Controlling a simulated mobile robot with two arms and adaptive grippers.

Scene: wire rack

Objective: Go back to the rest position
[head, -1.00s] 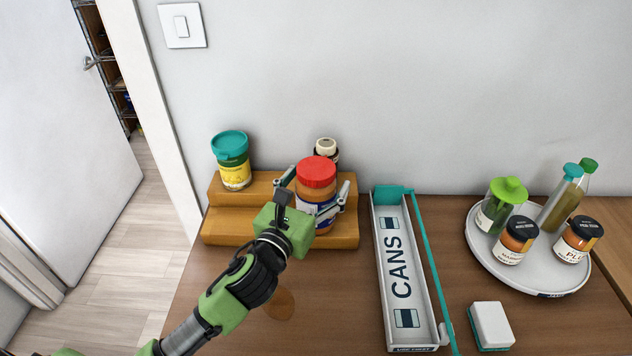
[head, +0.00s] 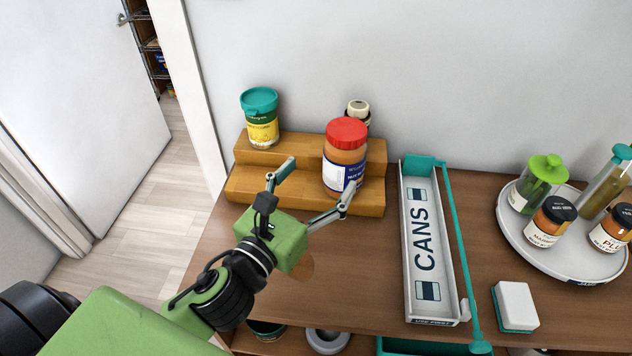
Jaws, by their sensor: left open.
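My left gripper (head: 318,179) is open and empty. It points up and away over the front of the stepped wooden riser (head: 260,190). A peanut butter jar (head: 345,158) with a red lid stands upright on the riser, just beyond the gripper's right finger. I cannot tell whether that finger touches it. A yellow and green container (head: 260,118) with a teal lid stands on the upper step at the left. A small jar with a cream lid (head: 357,112) is partly hidden behind the red-lidded jar. My right gripper is not in view.
A long white CANS tray (head: 424,250) with a teal bar lies right of the riser. A round turntable (head: 512,222) holds several jars and bottles. A white and teal block (head: 516,306) lies near the front edge. A lower shelf holds items. The door is at left.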

